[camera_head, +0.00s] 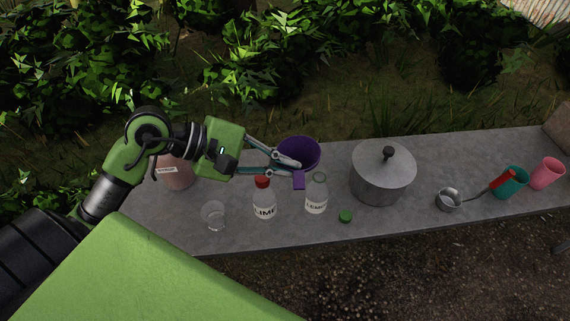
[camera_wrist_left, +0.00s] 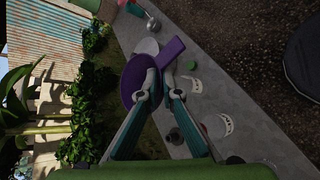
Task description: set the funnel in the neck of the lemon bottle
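My left gripper (camera_head: 296,169) is shut on the purple funnel (camera_head: 299,151) and holds it in the air above the counter. The wide cup is on the far side, and a narrow purple part points down toward the near side. In the left wrist view, the funnel (camera_wrist_left: 133,82) shows at the fingertips (camera_wrist_left: 161,77). The clear lemon bottle (camera_head: 316,199) stands upright and uncapped just right of and below the funnel in the head view; the funnel appears apart from it. The lemon bottle also shows in the left wrist view (camera_wrist_left: 187,86). My right gripper is out of view.
A red-capped lime bottle (camera_head: 263,203) stands left of the lemon bottle, with a glass (camera_head: 213,216) farther left. A green cap (camera_head: 346,216) lies right of the lemon bottle. A lidded pot (camera_head: 383,180), a ladle (camera_head: 448,200) and two cups stand farther right. A pink container (camera_head: 176,175) is behind.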

